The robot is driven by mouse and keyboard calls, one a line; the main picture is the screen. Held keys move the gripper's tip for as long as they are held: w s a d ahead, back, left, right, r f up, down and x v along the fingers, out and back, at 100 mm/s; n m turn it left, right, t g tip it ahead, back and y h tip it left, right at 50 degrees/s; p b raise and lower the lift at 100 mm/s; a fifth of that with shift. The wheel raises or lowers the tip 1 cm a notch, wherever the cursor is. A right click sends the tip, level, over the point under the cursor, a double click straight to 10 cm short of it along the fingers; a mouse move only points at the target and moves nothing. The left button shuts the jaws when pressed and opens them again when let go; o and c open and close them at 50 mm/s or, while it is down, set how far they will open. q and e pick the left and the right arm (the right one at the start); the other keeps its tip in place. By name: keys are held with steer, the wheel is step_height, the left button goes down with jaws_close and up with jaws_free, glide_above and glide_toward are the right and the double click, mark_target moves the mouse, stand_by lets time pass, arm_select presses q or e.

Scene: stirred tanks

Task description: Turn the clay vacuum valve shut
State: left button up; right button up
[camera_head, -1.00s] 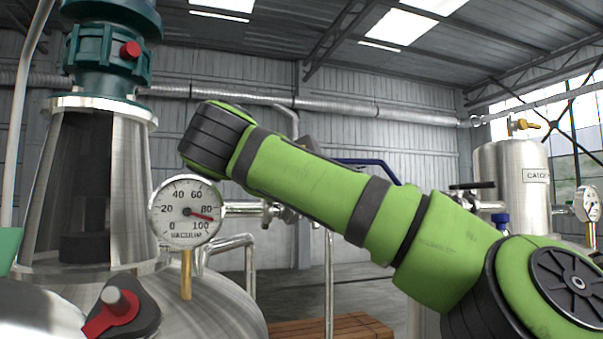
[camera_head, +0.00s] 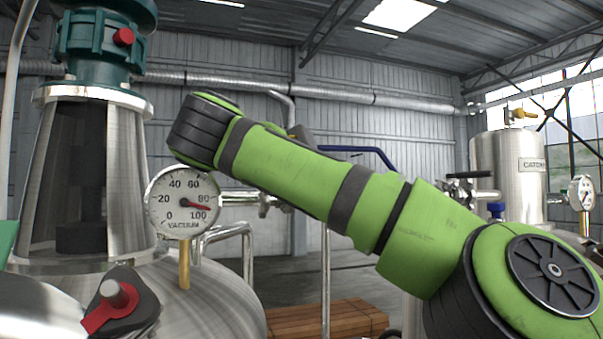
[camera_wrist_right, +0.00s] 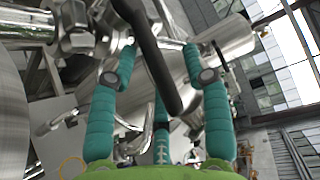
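A dark lever (camera_wrist_right: 150,50) runs between the teal fingers of my right gripper (camera_wrist_right: 156,54) in the right wrist view. The fingers are open, one on each side of it, and I see no clear contact. I cannot tell for sure that this lever belongs to the clay vacuum valve; no handle looks clearly clay-coloured. In the head view my right arm reaches from lower right to the middle, and its gripper is hidden. A round vacuum gauge (camera_head: 180,190) hangs left of the arm, its needle between 80 and 100. My left gripper is not in view.
A steel tank with a red-handled fitting (camera_head: 112,300) fills the left. A smaller steel tank (camera_head: 490,150), a black-handled valve (camera_head: 468,177) and another gauge (camera_head: 582,193) stand at right. Brown planks (camera_head: 330,318) lie low behind.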

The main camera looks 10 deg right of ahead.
steer(key=v, duration=1.2)
